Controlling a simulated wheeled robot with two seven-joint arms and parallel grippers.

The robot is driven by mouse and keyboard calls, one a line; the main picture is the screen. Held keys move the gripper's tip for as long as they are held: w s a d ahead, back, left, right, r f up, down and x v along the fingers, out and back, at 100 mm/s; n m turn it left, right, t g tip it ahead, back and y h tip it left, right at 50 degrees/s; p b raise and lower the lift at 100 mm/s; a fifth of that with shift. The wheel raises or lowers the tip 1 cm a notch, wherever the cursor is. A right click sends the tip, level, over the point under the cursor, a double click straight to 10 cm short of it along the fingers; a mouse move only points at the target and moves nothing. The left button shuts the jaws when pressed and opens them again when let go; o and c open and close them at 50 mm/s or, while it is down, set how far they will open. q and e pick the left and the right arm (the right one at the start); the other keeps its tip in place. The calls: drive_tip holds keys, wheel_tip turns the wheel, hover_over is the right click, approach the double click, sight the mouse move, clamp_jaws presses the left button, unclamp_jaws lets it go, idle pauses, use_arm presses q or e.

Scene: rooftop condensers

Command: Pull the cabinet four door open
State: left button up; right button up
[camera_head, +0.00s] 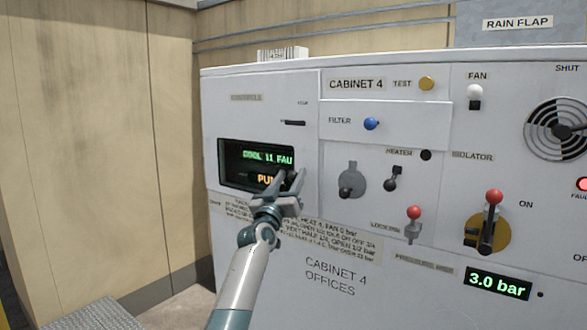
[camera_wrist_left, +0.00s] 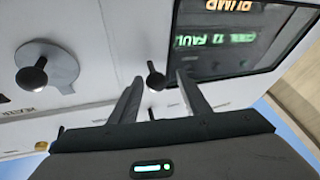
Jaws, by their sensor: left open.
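The white cabinet four (camera_head: 340,240) faces me, marked "CABINET 4 OFFICES". Its left panel carries a dark display (camera_head: 230,165) with green and orange text, seen upside down in the left wrist view (camera_wrist_left: 245,50). My left gripper (camera_head: 289,176) is open in front of the display's right edge and covers part of it. In the left wrist view a dark round knob (camera_wrist_left: 155,80) shows between the spread fingertips (camera_wrist_left: 158,77); in the head view the gripper hides it. I cannot tell whether the fingers touch it. The door looks shut. My right gripper is not in view.
Right of my gripper are a grey disc with a knob (camera_head: 350,181), a small black lever (camera_head: 393,180), a red-topped lever (camera_head: 414,225) and the isolator lever (camera_head: 489,220). A beige wall (camera_head: 90,130) stands at the left. A metal grating (camera_head: 95,315) lies low left.

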use_arm(q)
drive_tip(key=shift+w+r, duration=0.2)
drive_tip(key=shift+r, duration=0.05)
drive_tip(key=shift+d, duration=0.1)
clamp_jaws()
drive_tip(key=shift+s, duration=0.1)
